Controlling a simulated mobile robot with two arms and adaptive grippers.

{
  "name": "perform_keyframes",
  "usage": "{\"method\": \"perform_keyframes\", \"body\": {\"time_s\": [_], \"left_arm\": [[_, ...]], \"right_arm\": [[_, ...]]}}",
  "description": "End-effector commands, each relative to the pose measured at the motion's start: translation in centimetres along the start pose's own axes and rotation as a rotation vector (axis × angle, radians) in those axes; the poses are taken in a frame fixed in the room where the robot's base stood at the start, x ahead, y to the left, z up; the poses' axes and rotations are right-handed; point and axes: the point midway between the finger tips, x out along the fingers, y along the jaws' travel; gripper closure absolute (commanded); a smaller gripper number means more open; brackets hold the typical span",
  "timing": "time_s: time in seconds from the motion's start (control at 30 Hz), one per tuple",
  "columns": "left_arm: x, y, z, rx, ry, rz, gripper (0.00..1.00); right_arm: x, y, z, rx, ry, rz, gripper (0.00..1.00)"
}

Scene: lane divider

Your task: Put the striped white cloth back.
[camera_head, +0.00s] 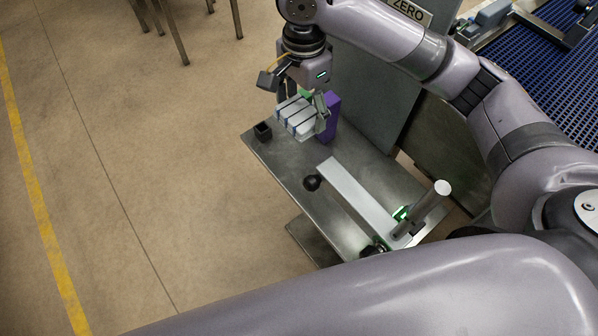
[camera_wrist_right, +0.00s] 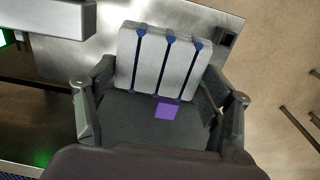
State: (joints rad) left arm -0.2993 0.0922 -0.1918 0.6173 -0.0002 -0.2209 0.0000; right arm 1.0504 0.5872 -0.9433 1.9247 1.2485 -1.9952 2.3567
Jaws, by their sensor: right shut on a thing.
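The striped white cloth (camera_head: 297,116) is a folded white block with dark blue stripes at the far end of the metal table. My right gripper (camera_head: 305,100) points down over it and is shut on it, with one finger on each side. The right wrist view shows the cloth (camera_wrist_right: 165,62) between the two fingers, its stripes running away from the gripper. I cannot tell whether the cloth touches the table. A purple block (camera_head: 331,116) stands close to its right, partly hidden by a finger. My left gripper is not in view.
The metal table (camera_head: 290,175) has a small black square holder (camera_head: 263,131) at its far left corner. A grey upright panel stands behind. A blue conveyor (camera_head: 535,75) is at the upper right.

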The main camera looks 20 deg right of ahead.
Motion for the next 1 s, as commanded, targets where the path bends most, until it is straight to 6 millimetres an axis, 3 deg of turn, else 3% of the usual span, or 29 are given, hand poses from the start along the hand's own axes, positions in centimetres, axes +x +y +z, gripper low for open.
{"method": "perform_keyframes", "body": {"time_s": [0.2,0.3,0.8,1.0], "left_arm": [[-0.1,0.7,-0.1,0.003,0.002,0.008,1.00],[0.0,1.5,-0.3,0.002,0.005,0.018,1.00],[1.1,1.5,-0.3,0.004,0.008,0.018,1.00],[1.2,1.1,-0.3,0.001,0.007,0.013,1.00]], "right_arm": [[0.0,0.0,0.0,-0.001,0.000,0.000,0.52],[0.8,0.1,-0.1,-0.002,0.001,0.003,0.52],[13.3,0.1,-0.1,-0.003,0.001,0.003,0.52],[15.6,0.1,0.0,-0.004,0.001,0.001,0.52]]}}
